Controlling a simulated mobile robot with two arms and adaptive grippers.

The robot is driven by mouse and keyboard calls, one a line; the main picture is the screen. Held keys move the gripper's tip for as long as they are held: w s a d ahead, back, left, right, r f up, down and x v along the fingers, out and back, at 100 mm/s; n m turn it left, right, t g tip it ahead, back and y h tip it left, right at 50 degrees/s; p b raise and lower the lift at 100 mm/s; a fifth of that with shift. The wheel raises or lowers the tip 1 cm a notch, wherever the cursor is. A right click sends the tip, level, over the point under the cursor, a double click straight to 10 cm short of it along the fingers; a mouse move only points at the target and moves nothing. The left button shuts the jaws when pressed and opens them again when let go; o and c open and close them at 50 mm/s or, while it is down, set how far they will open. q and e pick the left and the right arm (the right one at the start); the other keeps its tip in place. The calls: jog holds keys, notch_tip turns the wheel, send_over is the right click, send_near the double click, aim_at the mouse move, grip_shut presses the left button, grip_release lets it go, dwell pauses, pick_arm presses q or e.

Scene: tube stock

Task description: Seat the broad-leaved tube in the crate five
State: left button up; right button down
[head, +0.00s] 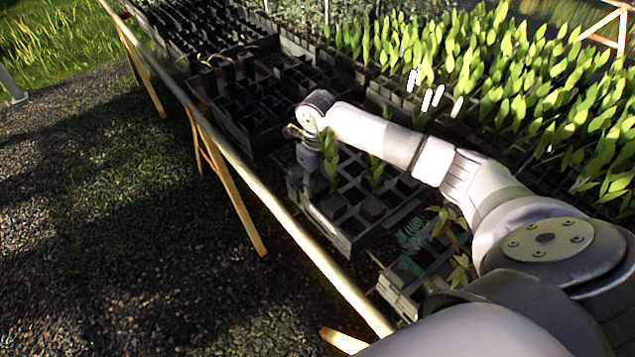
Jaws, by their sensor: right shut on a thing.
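My right gripper (309,160) points down at the left part of a dark crate (345,238) with square cells. It is shut on a tube whose upright broad green leaves (331,158) show just right of the fingers. The tube's body is hidden by the gripper and the crate walls, so I cannot tell how deep it sits in a cell. A second broad-leaved plant (376,173) stands in the same crate, farther right. Several other cells look empty. No crate number is readable. My left gripper is not in view.
A smaller crate (402,297) with ferny and reddish plants stands nearer, partly behind my arm. Dark empty crates (235,130) lie beyond. Dense leafy plants (500,70) fill the right back. The bench's pale edge rail (290,223) runs along the left, with gravel below.

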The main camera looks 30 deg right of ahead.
jog(key=shift+f, duration=0.25)
jog(key=c, duration=0.9)
grip_release()
notch_tip(320, 180, up, 12)
dwell(0.5)
